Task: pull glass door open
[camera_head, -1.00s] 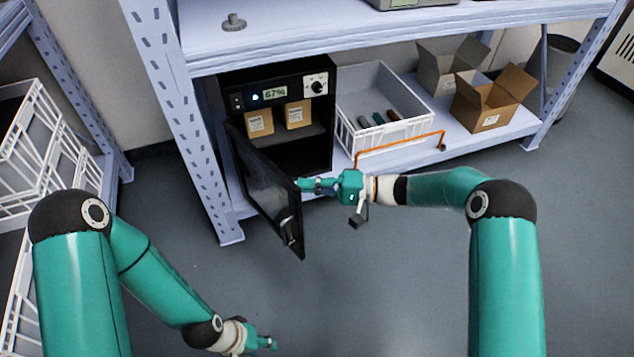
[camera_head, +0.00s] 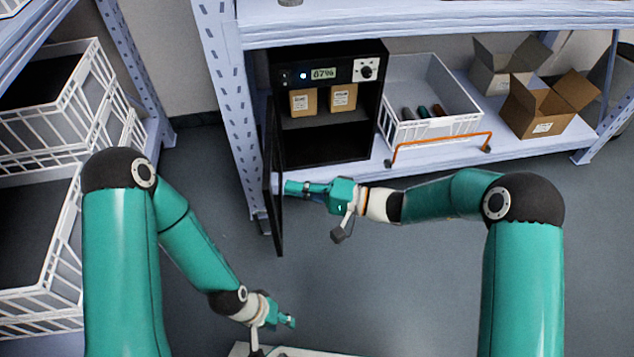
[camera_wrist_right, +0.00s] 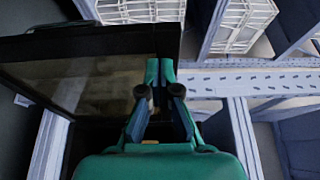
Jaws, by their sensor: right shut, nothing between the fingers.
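The glass door (camera_head: 275,185) of the black cabinet (camera_head: 325,140) stands wide open on its left side, seen nearly edge-on in the head view. In the right wrist view the door's glass pane (camera_wrist_right: 95,88) and dark frame fill the left part. My right gripper (camera_head: 287,187) is shut and empty, with its fingertips at the inner face of the door; it also shows in the right wrist view (camera_wrist_right: 160,68). I cannot tell if they touch. My left gripper (camera_head: 290,321) is low over the floor, away from the door; its fingers are too small to read.
The cabinet holds two small brown boxes (camera_head: 302,101) under a lit display. A grey-white crate (camera_head: 435,95) and open cardboard boxes (camera_head: 545,105) stand to its right on the shelf. An orange bar (camera_head: 440,137) is at the shelf's front. White wire baskets (camera_head: 75,110) are at left.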

